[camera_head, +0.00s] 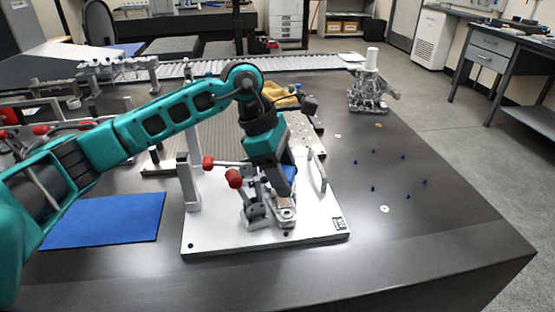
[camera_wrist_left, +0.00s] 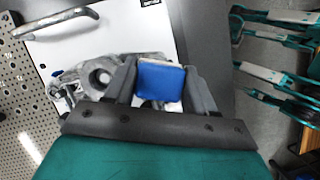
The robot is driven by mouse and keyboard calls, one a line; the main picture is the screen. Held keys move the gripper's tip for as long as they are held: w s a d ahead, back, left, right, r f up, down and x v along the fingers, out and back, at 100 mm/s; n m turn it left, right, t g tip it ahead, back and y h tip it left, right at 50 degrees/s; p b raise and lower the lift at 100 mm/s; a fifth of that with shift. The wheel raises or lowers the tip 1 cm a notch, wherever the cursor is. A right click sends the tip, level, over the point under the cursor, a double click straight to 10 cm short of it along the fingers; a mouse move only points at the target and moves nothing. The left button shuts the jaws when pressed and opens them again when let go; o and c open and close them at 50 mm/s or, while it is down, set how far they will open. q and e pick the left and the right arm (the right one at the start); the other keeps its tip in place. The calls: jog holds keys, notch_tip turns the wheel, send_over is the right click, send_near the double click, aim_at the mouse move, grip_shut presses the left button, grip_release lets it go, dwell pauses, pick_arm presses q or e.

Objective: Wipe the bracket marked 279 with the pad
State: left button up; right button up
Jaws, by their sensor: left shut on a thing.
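My left gripper (camera_head: 283,188) points down over a white fixture plate (camera_head: 215,235). It is shut on a blue pad (camera_wrist_left: 160,81), which sits between its two fingers in the left wrist view; a little blue also shows at the fingers in the head view. A grey metal bracket (camera_head: 286,215) is clamped on the plate just under the fingertips. It also shows beside the pad in the left wrist view (camera_wrist_left: 98,74). The fingers hide part of it, and I cannot tell whether the pad touches it. No number 279 is readable. My right gripper is out of view.
Red-knobbed clamps (camera_head: 234,178) stand left of the bracket, and a curved handle (camera_head: 318,172) stands to its right. A blue mat (camera_head: 105,220) lies at left. A metal casting (camera_head: 370,90) stands at the back right. The table's right side has small blue pegs.

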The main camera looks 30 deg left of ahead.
pick_arm(q)
jog(key=n, duration=0.1)
jog(key=w+a+n+t, duration=0.1)
jog(key=n, duration=0.1)
jog(key=n+y, duration=0.1)
jog(key=n, duration=0.1)
jog(key=shift+w+a+r+t, duration=0.25)
jog(key=shift+a+r+t, duration=0.05)
jog(key=shift+r+t, duration=0.1)
jog(key=a+n+t+y, duration=0.1)
jog(key=n, duration=0.3)
jog(key=b, duration=0.5)
send_over(278, 202)
jog(key=shift+w+f, duration=0.1)
jog(key=shift+f, duration=2.95)
jog(key=shift+a+f, duration=0.1)
jog(key=shift+f, duration=0.3)
jog(key=shift+r, duration=0.1)
